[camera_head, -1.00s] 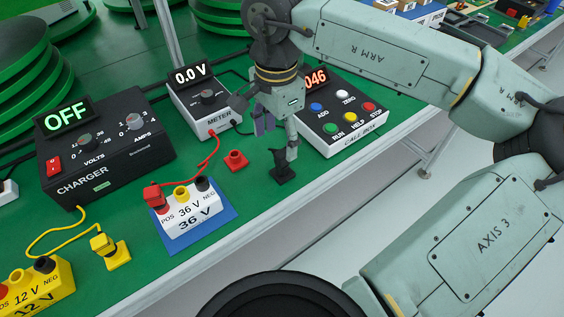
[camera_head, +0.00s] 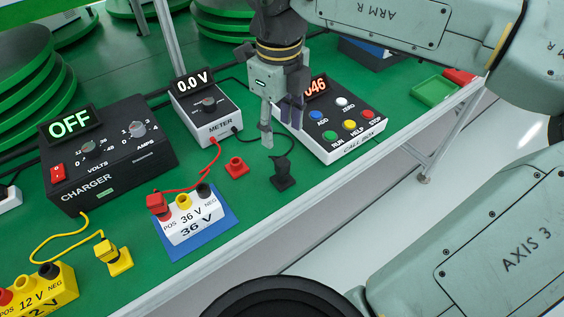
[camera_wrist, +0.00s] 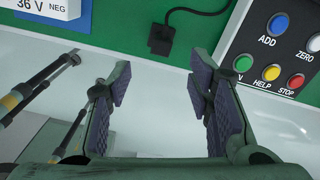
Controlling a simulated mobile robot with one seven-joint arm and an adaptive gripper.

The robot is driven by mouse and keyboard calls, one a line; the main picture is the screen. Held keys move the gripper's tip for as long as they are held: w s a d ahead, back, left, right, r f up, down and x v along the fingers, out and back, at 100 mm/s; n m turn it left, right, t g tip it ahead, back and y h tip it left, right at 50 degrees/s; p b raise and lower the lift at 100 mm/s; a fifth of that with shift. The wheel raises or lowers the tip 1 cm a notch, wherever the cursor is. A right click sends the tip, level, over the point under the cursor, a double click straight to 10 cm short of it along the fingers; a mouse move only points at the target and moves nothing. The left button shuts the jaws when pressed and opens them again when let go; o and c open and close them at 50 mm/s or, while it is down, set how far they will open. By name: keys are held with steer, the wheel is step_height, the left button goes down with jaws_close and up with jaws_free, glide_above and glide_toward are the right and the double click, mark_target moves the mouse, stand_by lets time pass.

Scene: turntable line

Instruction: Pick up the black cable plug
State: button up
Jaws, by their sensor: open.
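The black cable plug (camera_head: 282,174) stands on the green bench top near its front edge, between the 36 V block and the call box. A black cable runs from it back to the meter (camera_head: 206,106). In the wrist view the plug (camera_wrist: 160,40) lies beyond the fingertips, at the top, left of the call box. My gripper (camera_head: 281,137) is open and empty. In the head view it appears above and behind the plug, apart from it. In the wrist view the gap between the fingers (camera_wrist: 153,92) is clear.
The call box (camera_head: 343,124) with coloured buttons is close on the right. The 36 V block (camera_head: 192,217) on its blue mat is to the left, with a red plug (camera_head: 236,168) on the bench beyond it. The bench's front edge is near the plug.

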mark_target(282, 161)
steer(key=m, duration=0.3)
steer(key=shift+d+f, duration=0.1)
steer(key=shift+f, duration=0.2)
step_height(282, 161, down, 10)
steer(key=b, duration=0.6)
steer(key=shift+d+f+b, duration=0.1)
steer(key=shift+f+b, duration=0.15)
steer(key=shift+b, duration=0.1)
steer(key=shift+r, duration=0.1)
steer(key=c, duration=1.1)
